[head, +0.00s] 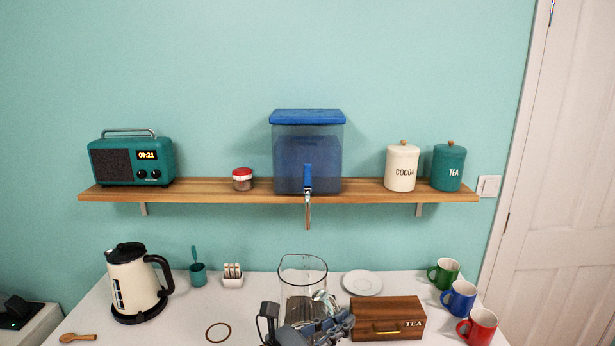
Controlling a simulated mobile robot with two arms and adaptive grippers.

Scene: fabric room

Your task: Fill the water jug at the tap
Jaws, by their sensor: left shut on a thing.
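The clear water jug (303,272) is at the front middle of the view, upright, with its rim showing and its lower part hidden by my gripper. I see no clear water in it. My left gripper (312,325) is shut on the jug at its near side. I cannot tell whether the jug's base touches the table. The blue water dispenser (306,160) stands on the shelf. My right gripper is not in view.
The wooden tea box (388,318) is close to the jug's right, with a white plate (362,283) behind it. A kettle (136,283) and toast rack (233,276) are left. Mugs (459,298) line the right edge. The wooden shelf (225,196) juts out above.

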